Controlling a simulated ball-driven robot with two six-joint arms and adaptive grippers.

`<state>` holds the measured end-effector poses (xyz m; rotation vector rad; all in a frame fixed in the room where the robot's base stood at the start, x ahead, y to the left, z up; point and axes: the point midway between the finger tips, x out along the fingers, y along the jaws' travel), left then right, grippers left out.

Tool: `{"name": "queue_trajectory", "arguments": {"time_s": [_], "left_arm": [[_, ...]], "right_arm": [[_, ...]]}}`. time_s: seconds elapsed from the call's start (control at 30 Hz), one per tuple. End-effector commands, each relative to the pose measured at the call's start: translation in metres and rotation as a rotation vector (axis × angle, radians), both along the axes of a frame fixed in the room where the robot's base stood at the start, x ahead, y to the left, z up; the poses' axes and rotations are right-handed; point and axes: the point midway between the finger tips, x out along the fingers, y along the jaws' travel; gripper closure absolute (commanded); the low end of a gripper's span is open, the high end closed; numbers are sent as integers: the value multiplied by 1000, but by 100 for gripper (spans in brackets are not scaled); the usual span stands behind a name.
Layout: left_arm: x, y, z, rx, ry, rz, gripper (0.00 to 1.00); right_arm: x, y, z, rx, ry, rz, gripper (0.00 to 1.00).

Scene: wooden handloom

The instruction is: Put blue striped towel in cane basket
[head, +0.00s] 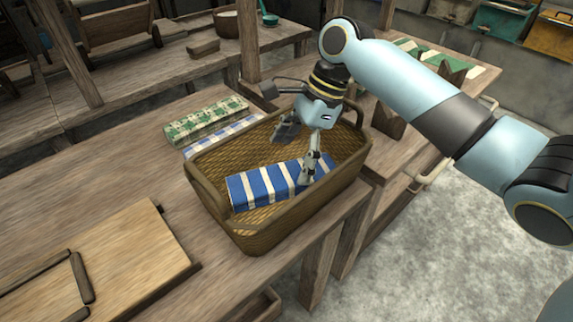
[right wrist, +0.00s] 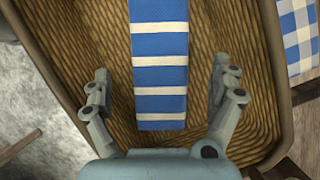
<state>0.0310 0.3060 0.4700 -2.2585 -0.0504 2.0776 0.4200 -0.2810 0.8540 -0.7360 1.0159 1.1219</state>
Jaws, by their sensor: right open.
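The blue striped towel (head: 263,186), blue with white bands, lies folded inside the cane basket (head: 259,238) on the wooden table. My right gripper (head: 299,151) is over the basket, above the towel's right end. In the right wrist view the open fingers (right wrist: 163,97) stand apart on either side of the towel (right wrist: 160,73), with wicker showing between each finger and the towel. The basket's woven wall (right wrist: 73,60) surrounds them there. My left gripper is not in view.
A green patterned folded cloth (head: 206,121) and a blue checked cloth (head: 222,135) lie behind the basket; the checked one also shows in the right wrist view (right wrist: 299,38). A wooden board (head: 120,262) lies front left. Bare table lies left of the basket.

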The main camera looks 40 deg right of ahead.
Motion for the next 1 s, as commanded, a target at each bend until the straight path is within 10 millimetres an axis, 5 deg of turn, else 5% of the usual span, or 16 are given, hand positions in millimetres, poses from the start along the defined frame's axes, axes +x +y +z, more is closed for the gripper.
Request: {"name": "queue_trajectory", "arguments": {"time_s": [0.2,0.4,1.0], "left_arm": [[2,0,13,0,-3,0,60],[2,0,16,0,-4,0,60],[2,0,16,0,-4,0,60]], "right_arm": [[-4,-19,47,-4,-3,1,7],[-7,-27,68,-1,-1,0,7],[-8,-28,71,0,0,-1,7]]}}
